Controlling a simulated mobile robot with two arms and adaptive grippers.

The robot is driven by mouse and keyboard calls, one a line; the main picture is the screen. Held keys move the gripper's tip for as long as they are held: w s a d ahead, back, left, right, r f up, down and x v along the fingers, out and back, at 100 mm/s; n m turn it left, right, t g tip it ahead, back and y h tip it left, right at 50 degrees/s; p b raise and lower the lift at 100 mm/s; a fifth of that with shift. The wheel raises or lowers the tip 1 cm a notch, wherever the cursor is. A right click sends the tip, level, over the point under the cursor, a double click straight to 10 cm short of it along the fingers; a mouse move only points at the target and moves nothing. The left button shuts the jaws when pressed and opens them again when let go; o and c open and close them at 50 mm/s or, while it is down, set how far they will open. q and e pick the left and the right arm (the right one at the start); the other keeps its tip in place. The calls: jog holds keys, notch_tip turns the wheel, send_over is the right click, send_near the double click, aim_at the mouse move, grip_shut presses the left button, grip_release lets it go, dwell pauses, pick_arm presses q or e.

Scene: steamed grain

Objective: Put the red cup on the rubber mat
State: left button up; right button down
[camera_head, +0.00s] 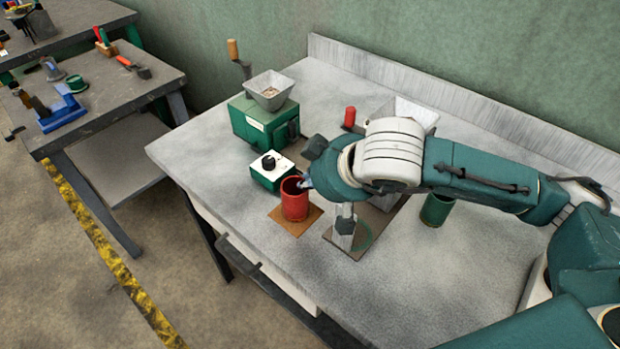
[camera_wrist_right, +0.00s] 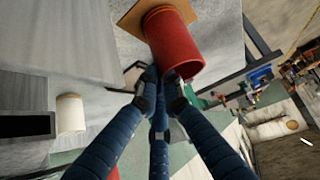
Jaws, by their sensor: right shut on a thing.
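The red cup (camera_head: 294,203) stands upright with its base over a square orange-brown mat (camera_head: 311,223), near the front edge of the grey bench. Whether its base touches the mat is hard to tell. My right gripper (camera_head: 304,183) is at the cup's right rim, shut on its wall. In the right wrist view, the fingers (camera_wrist_right: 160,95) meet at the rim of the red cup (camera_wrist_right: 180,48), and the orange-brown mat (camera_wrist_right: 128,22) shows at its far end. My left gripper is not in view.
A small white-and-green box (camera_head: 270,177) stands close behind the cup. A green machine (camera_head: 258,125) with a hopper is further back. A brown board (camera_head: 340,240) lies right of the mat, and a green cup (camera_head: 436,210) stands further right. The front right bench is clear.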

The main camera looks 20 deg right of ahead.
jog(key=shift+f+b, duration=0.2)
jog(key=shift+b, duration=0.15)
jog(key=c, duration=1.9)
grip_release()
jog(key=shift+r, duration=0.1)
jog(key=shift+r, duration=0.1)
jog(key=shift+r+p, duration=0.15)
jog(key=shift+p, duration=0.35)
jog(key=shift+p+v, duration=6)
jog(key=shift+p, duration=2.35)
jog(key=shift+a, duration=0.1)
